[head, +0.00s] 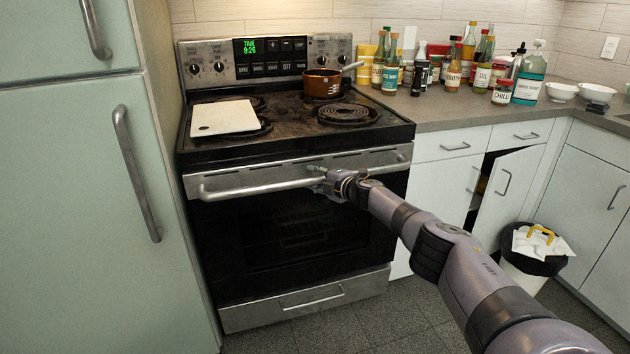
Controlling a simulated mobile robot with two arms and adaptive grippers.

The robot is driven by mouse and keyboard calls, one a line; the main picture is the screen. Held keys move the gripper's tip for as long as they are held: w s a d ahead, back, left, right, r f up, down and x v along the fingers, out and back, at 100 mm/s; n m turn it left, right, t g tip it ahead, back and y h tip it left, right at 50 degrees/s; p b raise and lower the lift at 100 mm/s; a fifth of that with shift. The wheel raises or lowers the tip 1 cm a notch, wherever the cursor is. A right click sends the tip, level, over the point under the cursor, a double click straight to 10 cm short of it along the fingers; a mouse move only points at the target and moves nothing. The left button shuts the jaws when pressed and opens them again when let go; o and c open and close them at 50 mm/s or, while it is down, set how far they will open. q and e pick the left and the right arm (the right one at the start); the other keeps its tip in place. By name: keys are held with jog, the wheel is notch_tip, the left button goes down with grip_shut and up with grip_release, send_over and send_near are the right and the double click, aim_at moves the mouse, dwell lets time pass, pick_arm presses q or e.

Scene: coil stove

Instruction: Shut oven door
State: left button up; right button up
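The oven door (290,235) has a dark glass window and a steel top strip. It stands upright against the stove front and looks shut or nearly shut; I cannot tell if a small gap is left at its top. Its long steel handle (258,187) runs across the top. My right gripper (318,178) is at the middle of the handle, at or touching it. Its fingers are small and partly hidden by the wrist, so I cannot tell if they are closed on the bar. My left gripper is not in view.
A copper pot (321,84) and a white board (224,117) sit on the stove (290,145). A green fridge (75,200) stands close on the left. On the right, a cabinet door (507,192) hangs open above a trash bin (523,275). Bottles crowd the counter (440,112).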

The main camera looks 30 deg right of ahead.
jog(key=shift+o, duration=1.1)
jog(key=shift+a, duration=0.1)
jog(key=shift+s+f, duration=0.15)
jog(key=shift+s+d, duration=0.3)
jog(key=shift+s, duration=0.4)
jog(key=v, duration=1)
jog(key=shift+s+r, duration=0.2)
jog(key=shift+r, duration=0.15)
jog(key=shift+a, duration=0.1)
